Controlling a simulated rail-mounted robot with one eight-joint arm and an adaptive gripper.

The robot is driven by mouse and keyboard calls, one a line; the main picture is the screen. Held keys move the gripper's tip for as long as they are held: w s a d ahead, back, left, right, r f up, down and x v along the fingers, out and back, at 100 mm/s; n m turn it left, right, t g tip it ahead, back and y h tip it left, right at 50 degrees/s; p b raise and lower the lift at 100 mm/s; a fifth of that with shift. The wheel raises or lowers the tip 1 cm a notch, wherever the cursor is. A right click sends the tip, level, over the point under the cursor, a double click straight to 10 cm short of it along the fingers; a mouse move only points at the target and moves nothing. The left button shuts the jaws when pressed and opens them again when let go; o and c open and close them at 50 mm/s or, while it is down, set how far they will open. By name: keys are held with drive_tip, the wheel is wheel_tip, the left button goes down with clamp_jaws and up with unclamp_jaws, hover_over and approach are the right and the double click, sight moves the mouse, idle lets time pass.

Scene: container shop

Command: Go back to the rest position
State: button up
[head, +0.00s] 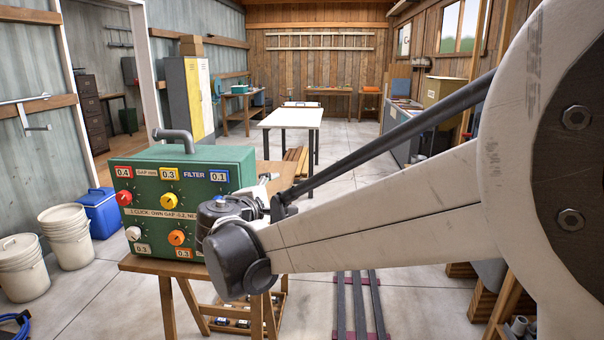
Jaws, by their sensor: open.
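The end of my arm is in the head view, in front of the right side of a green box with a grey carry handle. The green box (185,160) stands upright on a wooden trestle table (150,266). Its front carries red, yellow, white and orange knobs, with number labels and the word FILTER. My wrist covers the box's lower right corner. The fingers of my gripper cannot be made out; they are hidden behind the wrist or out of sight. I cannot tell whether the wrist touches the box.
A white-topped table (305,117) stands farther back. White buckets (22,268) and a blue cooler (100,212) are on the floor at left. Dark rails (359,305) run along the floor below my arm. A grey and yellow locker (187,100) stands by the left wall. The middle floor is partly clear.

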drive_tip(key=s+d+f+m+g, duration=0.1)
drive_tip(key=s+d+m+g, duration=0.2)
drive_tip(key=d, duration=0.4)
drive_tip(key=s+d+f+m+g, duration=0.1)
drive_tip(key=s+d+m, duration=0.2)
drive_tip(key=s+d, duration=0.4)
drive_tip(key=s+d+f+m+g, duration=0.1)
drive_tip(key=s+d+m+g, duration=0.15)
drive_tip(key=d, duration=0.55)
drive_tip(key=s+d+f+m+y, duration=0.1)
drive_tip(key=s+d+f+m, duration=0.1)
drive_tip(key=s, duration=0.5)
drive_tip(key=s+d+f+m+g+y, duration=0.1)
drive_tip(key=s+d+f+m+y, duration=0.1)
drive_tip(key=s+m, duration=0.2)
drive_tip(key=s+d+f+m+y, duration=0.1)
drive_tip(key=s+d+f+m, duration=0.1)
drive_tip(key=s, duration=0.7)
drive_tip(key=shift+s+d+f+m+y+p, duration=0.3)
drive_tip(key=shift+s+f+m+y+p, duration=0.15)
drive_tip(key=shift+f+m, duration=0.25)
drive_tip(key=shift+r+g, duration=0.1)
drive_tip(key=shift+g, duration=0.15)
